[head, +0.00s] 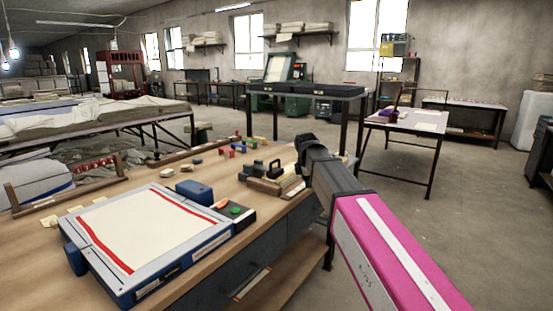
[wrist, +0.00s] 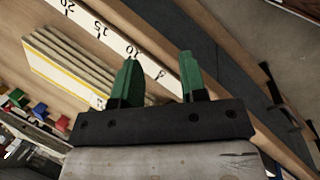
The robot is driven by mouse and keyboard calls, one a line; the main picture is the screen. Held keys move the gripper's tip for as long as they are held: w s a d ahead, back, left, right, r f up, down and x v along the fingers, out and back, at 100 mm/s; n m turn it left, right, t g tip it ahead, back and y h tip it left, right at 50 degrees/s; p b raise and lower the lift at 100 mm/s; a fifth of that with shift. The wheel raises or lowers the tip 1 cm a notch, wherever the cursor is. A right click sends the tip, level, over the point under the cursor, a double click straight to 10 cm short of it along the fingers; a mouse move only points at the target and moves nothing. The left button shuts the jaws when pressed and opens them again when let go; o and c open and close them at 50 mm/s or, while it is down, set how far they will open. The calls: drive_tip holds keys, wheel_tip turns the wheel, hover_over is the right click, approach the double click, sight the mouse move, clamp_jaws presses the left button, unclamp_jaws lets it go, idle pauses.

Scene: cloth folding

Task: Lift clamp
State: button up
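A blue-framed board (head: 215,243) lies on the wooden workbench in the head view, with a white sheet (head: 150,225) bearing red stripes on it. A blue block-like part (head: 194,192) sits at its far edge and another blue part (head: 75,258) at its left edge. Either may be the clamp; I cannot tell which. My gripper (wrist: 159,78) has two green fingertips standing apart with nothing between them in the wrist view. In the head view my arm's end is over the bench's right edge, right of and apart from the board; its fingertips are hidden there.
A control box with red and green buttons (head: 234,211) adjoins the board. Near my arm are a black-handled wooden block (head: 266,178) and small coloured blocks (head: 237,148). The wrist view shows a white ruler (wrist: 115,40) and stacked strips (wrist: 72,62) below my fingers.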

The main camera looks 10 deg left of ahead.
drive_tip(key=a+r+n+t, duration=0.1)
drive_tip(key=a+r+n, duration=0.8)
drive_tip(key=a+r, duration=0.65)
drive_tip(key=shift+y, duration=0.3)
drive_tip(key=x, duration=0.3)
drive_tip(key=d+x, duration=0.1)
drive_tip(key=x, duration=0.5)
drive_tip(key=shift+w+d+f, duration=0.1)
drive_tip(key=shift+d+f, duration=0.05)
clamp_jaws()
